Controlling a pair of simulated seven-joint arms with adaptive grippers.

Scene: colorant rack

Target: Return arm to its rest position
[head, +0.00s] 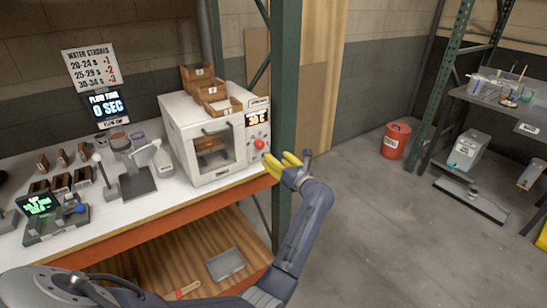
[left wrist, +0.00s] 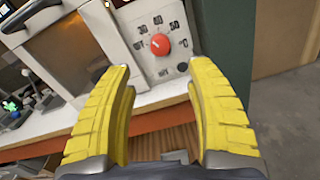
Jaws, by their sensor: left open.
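My left gripper (head: 283,164) is in front of the right side of a white oven-like box (head: 205,140), near its red knob (head: 259,144). Its yellow fingers are open and empty. In the left wrist view the open fingers (left wrist: 160,110) point toward the box's panel, with the red knob (left wrist: 160,44) just beyond the gap between them and apart from them. My left arm reaches up from the bottom of the head view. My right gripper is not in view.
A green post (head: 285,110) stands right of the box. A grey tray (head: 226,264) lies on the lower shelf. A red bin (head: 396,141) stands on open floor.

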